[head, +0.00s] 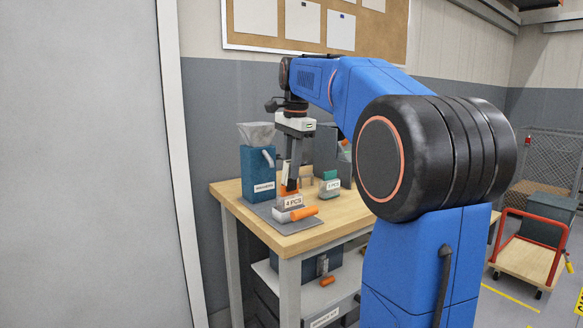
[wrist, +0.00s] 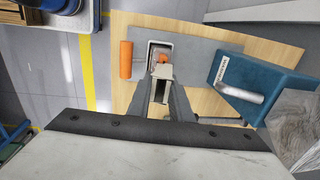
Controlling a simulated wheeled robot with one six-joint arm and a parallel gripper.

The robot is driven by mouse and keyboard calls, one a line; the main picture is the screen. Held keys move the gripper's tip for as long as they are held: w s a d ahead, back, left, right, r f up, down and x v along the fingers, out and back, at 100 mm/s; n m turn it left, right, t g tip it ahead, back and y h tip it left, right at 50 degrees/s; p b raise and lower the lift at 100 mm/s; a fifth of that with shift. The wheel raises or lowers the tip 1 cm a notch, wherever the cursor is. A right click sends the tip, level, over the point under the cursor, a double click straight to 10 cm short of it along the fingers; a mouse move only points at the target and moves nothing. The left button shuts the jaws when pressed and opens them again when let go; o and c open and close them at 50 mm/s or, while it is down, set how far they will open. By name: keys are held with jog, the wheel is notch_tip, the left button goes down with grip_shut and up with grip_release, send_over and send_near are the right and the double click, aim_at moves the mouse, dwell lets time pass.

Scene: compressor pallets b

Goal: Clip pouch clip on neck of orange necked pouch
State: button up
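My gripper (head: 291,180) points down over the bench. In the wrist view its fingers (wrist: 161,88) appear shut on a pale beige clip (wrist: 162,71), which sticks out past the fingertips. Right under the clip is the orange neck (head: 290,189) of a pouch, also visible in the wrist view (wrist: 161,58). The pouch sits in a small pale holder labelled "4 PCS" (head: 291,203) with an orange handle (head: 304,213). The clip overlaps the neck from above; I cannot tell whether it touches it. The pouch body is mostly hidden.
The holder stands on a grey mat (wrist: 205,50) on the wooden bench (head: 300,240). A tall blue bin (head: 257,170) with a grey handle and clear bag stands close on the left. A teal-topped holder (head: 330,183) stands to the right. A red cart (head: 530,255) is on the floor.

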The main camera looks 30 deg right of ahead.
jog(key=o, duration=0.7)
jog(key=shift+c, duration=0.2)
notch_tip(320, 180, up, 17)
jog(key=s, duration=0.2)
jog(key=shift+r, duration=0.1)
